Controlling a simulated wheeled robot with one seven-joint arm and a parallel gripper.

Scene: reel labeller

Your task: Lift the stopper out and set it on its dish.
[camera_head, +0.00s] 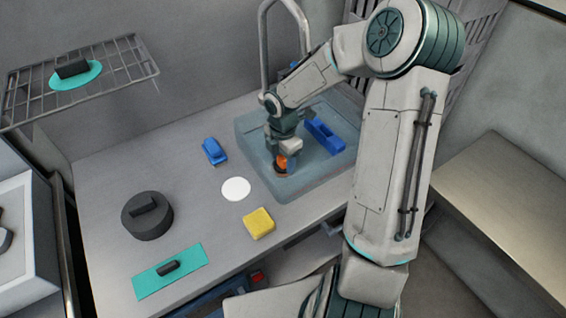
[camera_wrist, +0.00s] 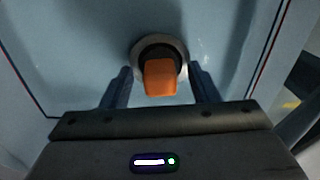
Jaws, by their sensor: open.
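The stopper (camera_wrist: 160,78) has an orange grip on a dark round base and sits in a metal ring at the bottom of the blue basin (camera_head: 254,148). In the head view the stopper's orange part (camera_head: 281,161) shows just below my gripper (camera_head: 284,158). In the wrist view my gripper (camera_wrist: 160,85) is open, with one finger on each side of the orange grip and a gap on both sides. A white round disc (camera_head: 236,189), which looks like the dish, lies flat and empty on the counter left of the basin.
A blue block (camera_head: 323,135) lies in the basin, right of my gripper. A tap (camera_head: 263,50) arches behind. On the counter are a blue object (camera_head: 214,151), a yellow sponge (camera_head: 259,223), a dark lidded pot (camera_head: 147,217) and a teal board (camera_head: 168,272). A wire shelf (camera_head: 120,65) hangs upper left.

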